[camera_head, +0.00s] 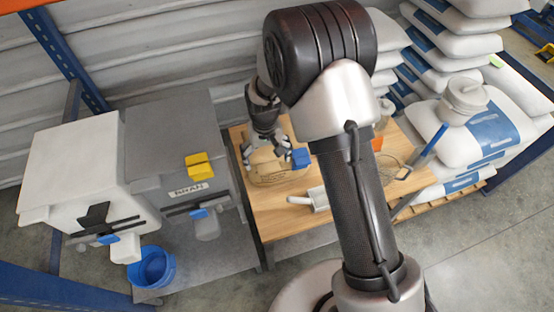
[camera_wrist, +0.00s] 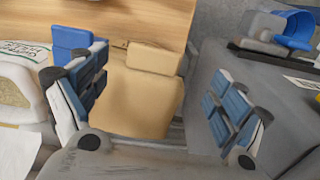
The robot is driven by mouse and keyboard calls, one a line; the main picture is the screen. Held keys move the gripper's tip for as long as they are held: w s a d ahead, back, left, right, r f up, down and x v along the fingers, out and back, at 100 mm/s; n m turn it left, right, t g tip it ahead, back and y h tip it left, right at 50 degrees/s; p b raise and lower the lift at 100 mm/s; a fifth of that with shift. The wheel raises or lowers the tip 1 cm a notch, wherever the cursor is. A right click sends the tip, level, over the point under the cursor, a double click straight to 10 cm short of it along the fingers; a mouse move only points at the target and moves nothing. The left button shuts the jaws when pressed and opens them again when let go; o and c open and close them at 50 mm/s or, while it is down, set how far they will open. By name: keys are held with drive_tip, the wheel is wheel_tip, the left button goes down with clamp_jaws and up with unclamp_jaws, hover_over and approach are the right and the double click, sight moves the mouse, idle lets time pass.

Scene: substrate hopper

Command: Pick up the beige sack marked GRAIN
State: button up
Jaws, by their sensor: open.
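The beige sack (camera_head: 262,171) lies on the wooden table, toward its left side. In the wrist view the sack (camera_wrist: 138,98) shows as a tan body with a paler block-like part at its top end. No GRAIN lettering can be read on it. My gripper (camera_head: 268,150) is over the sack, pointing down, and partly hides it. In the wrist view my gripper's (camera_wrist: 157,104) blue-padded fingers are spread wide, with the sack between them. A gap shows on the right side; contact on the left cannot be told.
A blue block (camera_head: 300,158) sits close beside the sack. A white scoop (camera_head: 310,199) and a wire item (camera_head: 393,168) lie on the table. A grey hopper (camera_head: 165,140) stands close left, bearing a yellow block (camera_head: 199,165). A white sack (camera_wrist: 22,90) shows at the wrist view's left.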

sight(269, 169)
wheel_tip(269, 169, down, 4)
drive_tip(key=shift+f+b, duration=0.15)
drive_tip(key=shift+b, duration=0.25)
drive_tip(key=f, duration=0.1)
drive_tip(key=f+b, duration=0.1)
drive_tip(key=f, duration=0.1)
drive_tip(key=f+b, duration=0.1)
drive_tip(key=f, duration=0.1)
drive_tip(key=shift+w+d+f, duration=0.1)
drive_tip(key=shift+d, duration=0.25)
drive_tip(key=shift+c, duration=0.6)
drive_tip(key=c, duration=2)
drive_tip(key=shift+w, duration=0.1)
clamp_jaws()
